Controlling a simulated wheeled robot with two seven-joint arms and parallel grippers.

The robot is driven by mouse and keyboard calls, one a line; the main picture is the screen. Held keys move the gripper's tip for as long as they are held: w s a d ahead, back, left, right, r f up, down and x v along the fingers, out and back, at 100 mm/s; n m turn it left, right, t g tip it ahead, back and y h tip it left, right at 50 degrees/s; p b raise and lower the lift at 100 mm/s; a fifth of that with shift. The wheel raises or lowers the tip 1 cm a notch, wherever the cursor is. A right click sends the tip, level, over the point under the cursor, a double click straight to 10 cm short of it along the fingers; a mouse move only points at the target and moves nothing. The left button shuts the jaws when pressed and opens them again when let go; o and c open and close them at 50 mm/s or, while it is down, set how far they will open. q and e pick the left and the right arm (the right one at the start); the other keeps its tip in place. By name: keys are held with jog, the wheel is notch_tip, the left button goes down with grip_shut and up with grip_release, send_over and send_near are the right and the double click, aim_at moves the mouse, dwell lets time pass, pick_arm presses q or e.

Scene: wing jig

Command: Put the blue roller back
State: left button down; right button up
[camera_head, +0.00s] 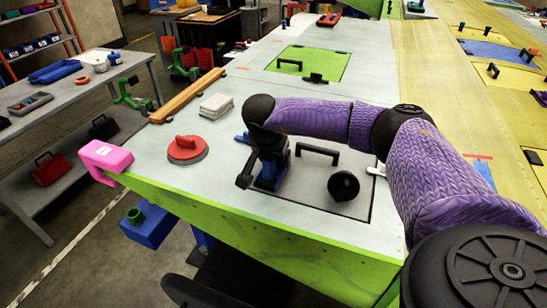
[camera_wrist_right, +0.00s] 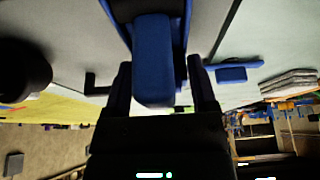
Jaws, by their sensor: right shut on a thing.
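My right gripper (camera_head: 262,178) reaches down to the grey panel on the wing's near end. In the right wrist view, its fingers (camera_wrist_right: 160,84) are shut on a blue handle, which I take to be the blue roller (camera_wrist_right: 153,55). Its blue body also shows in the head view (camera_head: 272,178), low over or on the panel; I cannot tell if it touches. The gripper hides much of it. My left gripper is not in view.
A black knob (camera_head: 343,185) and a black handle (camera_head: 318,151) are on the panel, right of the gripper. Another blue item (camera_head: 242,138) lies behind it.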

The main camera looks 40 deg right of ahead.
jog(key=shift+f, duration=0.1)
jog(key=o, duration=1)
jog(key=shift+r, duration=0.25)
jog(key=p+v, duration=0.1)
jog(key=v, duration=1)
jog(key=shift+a+r, duration=0.2)
jog(key=shift+r, duration=0.15)
